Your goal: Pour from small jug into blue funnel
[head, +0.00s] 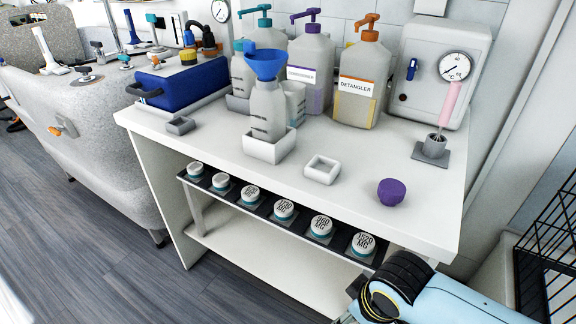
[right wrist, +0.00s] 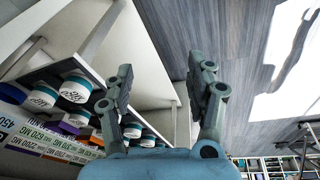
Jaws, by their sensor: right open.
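The blue funnel (head: 265,62) sits in the neck of a grey graduated bottle (head: 268,112), which stands upright in a white square holder (head: 270,149) on the table. What looks like the small jug (head: 294,101), pale and graduated, stands just behind and right of that bottle, which partly hides it. My right arm comes in at the lower right of the head view, below the table's front edge and well apart from both. In the right wrist view my right gripper (right wrist: 164,75) is open, with nothing between its fingers. My left gripper is not in view.
A shelf of lidded jars (head: 284,209) runs under the front edge.

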